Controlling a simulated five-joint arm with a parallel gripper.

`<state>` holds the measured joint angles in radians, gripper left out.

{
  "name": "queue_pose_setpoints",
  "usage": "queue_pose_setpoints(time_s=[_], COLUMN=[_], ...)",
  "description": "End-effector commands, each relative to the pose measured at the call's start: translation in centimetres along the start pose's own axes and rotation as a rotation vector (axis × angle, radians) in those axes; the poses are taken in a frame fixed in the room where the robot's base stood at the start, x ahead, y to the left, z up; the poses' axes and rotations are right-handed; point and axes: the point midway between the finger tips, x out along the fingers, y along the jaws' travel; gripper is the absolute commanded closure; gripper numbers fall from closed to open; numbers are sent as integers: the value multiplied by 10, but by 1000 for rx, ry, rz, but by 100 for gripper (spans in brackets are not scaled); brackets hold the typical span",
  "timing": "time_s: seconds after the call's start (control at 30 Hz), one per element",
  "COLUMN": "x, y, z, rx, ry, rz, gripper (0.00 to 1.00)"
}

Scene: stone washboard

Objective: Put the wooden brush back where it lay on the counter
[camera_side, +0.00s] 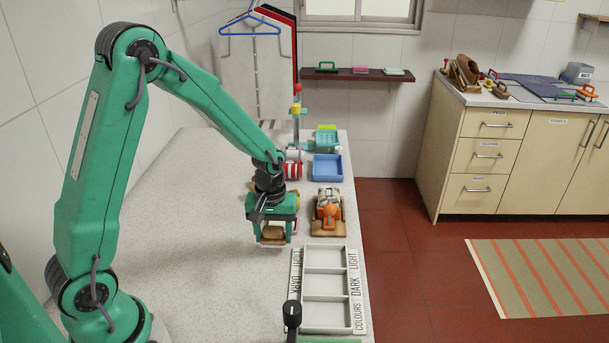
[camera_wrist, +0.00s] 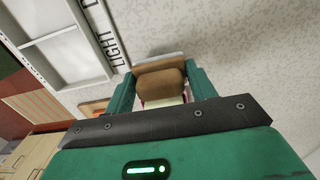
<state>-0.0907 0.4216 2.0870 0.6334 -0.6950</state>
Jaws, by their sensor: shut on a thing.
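My green gripper (camera_side: 273,236) is low over the pale speckled counter (camera_side: 205,225), left of the board with the orange item. It is shut on the wooden brush (camera_side: 272,232), a small brown block between its fingers. In the wrist view the brush (camera_wrist: 160,82) sits between the two green fingers (camera_wrist: 160,88), with a pale strip along its far edge. I cannot tell whether the brush touches the counter.
A white sorting tray (camera_side: 304,289) marked LIGHT, DARK and COLOURS stands at the front right. A wooden board with an orange item (camera_side: 329,212) is right of my gripper. A blue tray (camera_side: 328,168) and a red-striped roll (camera_side: 292,170) stand behind. The counter to the left is clear.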

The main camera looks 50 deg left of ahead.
Motion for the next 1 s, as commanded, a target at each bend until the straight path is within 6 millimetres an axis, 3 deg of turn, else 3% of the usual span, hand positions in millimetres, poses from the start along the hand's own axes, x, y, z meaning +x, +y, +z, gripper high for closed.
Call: queue_pose_setpoints(time_s=[0.2,0.67,0.7,0.77,0.8,1.0], x=[19,23,23,23,23,23], y=[0,0,0,0,0,0], z=[0,0,0,0,0,0], rx=[0,0,0,0,0,0], ry=[-1,0,1,1,1,1], rz=[-1,0,1,1,1,0], gripper=[69,69,39,27,23,23])
